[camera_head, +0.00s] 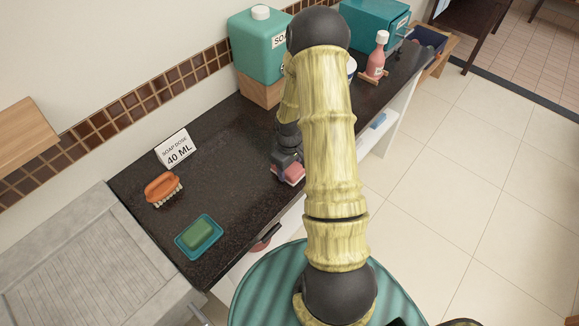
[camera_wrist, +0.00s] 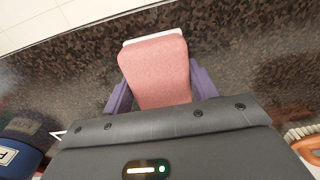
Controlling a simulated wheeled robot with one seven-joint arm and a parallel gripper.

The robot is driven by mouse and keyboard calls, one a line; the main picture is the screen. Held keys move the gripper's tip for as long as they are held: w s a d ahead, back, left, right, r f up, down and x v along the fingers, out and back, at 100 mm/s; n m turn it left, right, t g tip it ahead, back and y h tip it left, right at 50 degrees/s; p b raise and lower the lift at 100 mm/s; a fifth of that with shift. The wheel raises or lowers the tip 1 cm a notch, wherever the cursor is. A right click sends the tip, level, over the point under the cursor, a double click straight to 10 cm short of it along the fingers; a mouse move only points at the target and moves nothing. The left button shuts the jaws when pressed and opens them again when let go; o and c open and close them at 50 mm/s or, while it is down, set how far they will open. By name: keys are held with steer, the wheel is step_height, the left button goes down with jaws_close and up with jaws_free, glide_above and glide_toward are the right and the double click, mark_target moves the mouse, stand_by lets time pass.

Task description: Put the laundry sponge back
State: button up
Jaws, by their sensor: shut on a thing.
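A pink sponge with a pale layer beneath it (camera_wrist: 155,68) is between the purple fingers of my gripper (camera_wrist: 160,90) in the wrist view. My gripper is shut on it. In the head view the pink sponge (camera_head: 293,175) shows at the end of my gripper (camera_head: 287,165), over the dark speckled counter (camera_head: 235,175) near its front edge. I cannot tell whether the sponge touches the counter. My arm hides part of the counter behind it.
A green soap bar (camera_head: 197,233) lies in a teal dish (camera_head: 184,243). An orange brush (camera_head: 162,187) and a "SOAP DOSE 40 ML" card (camera_head: 177,149) stand left. A teal soap box (camera_head: 255,55), pink bottle (camera_head: 377,58) and teal container (camera_head: 372,22) stand farther back.

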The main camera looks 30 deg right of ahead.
steer(key=shift+f, duration=0.15)
steer(key=o, duration=0.9)
steer(key=shift+w, duration=0.1)
steer(key=shift+o, duration=0.2)
step_height(320, 180, up, 12)
steer(key=b, duration=0.1)
steer(key=shift+b, duration=0.3)
steer(key=s+a+r+m+t, duration=0.2)
steer(key=s+a+r+m, duration=0.2)
steer(key=s+a+r, duration=0.4)
steer(key=s+a, duration=0.4)
steer(key=a, duration=0.1)
steer(key=shift+a+r+t, duration=0.3)
steer(key=shift+a+r, duration=0.1)
